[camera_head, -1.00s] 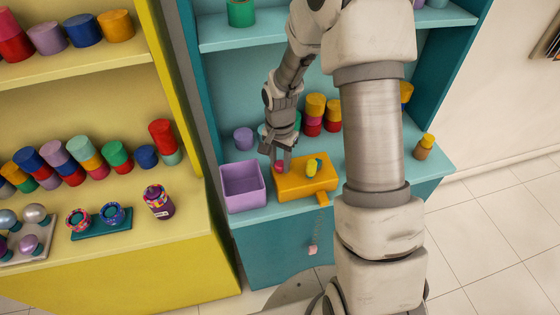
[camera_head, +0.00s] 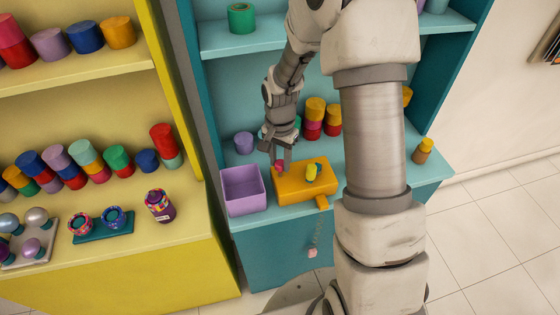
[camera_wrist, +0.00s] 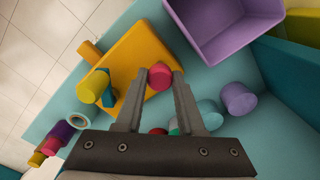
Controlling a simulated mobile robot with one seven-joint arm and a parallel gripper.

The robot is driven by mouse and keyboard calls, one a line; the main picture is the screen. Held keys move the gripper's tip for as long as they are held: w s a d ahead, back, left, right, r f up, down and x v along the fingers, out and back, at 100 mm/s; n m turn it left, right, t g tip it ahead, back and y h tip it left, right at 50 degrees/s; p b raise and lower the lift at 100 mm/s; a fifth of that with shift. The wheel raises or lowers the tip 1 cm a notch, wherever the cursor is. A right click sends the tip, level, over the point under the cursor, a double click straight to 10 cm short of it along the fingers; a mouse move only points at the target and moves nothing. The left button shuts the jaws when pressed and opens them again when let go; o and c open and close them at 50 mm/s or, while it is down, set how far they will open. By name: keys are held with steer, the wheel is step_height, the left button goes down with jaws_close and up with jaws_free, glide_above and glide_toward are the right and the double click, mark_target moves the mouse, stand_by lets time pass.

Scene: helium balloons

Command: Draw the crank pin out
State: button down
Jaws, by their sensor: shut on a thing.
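The orange box (camera_head: 290,190) sits on the teal counter, with a yellow knob (camera_head: 311,173) on its top. My gripper (camera_head: 280,164) is at the box's back left corner. It is shut on a red-pink round-headed pin (camera_head: 279,166). In the wrist view the pin's head (camera_wrist: 160,76) sits between the two fingertips (camera_wrist: 158,78), in front of the orange box (camera_wrist: 142,62). The pin's lower part is hidden, so I cannot tell whether it is inside the box or clear of it. The wrist view also shows the yellow knob (camera_wrist: 90,90).
An open purple bin (camera_head: 243,206) stands just left of the box. Coloured cylinders (camera_head: 315,116) stand behind it. A chain with a pink tag (camera_head: 312,253) hangs over the counter's front. A yellow shelf unit (camera_head: 180,250) is on the left.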

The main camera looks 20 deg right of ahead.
mark_target(280, 163)
steer(key=c, duration=0.5)
jaws_free()
steer(key=shift+r, duration=0.1)
step_height(280, 163, up, 18)
steer(key=shift+f+p, duration=0.25)
steer(key=shift+p, duration=0.2)
steer(key=s+r+n+t, duration=0.2)
steer(key=s+r+n, duration=0.2)
steer(key=s, duration=0.6)
steer(key=s+r+n+t, duration=0.3)
steer(key=s+r+n, duration=0.2)
steer(key=s, duration=0.5)
steer(key=shift+s+r+t, duration=0.25)
steer(key=shift+r+t, duration=0.05)
steer(key=shift+r, duration=0.3)
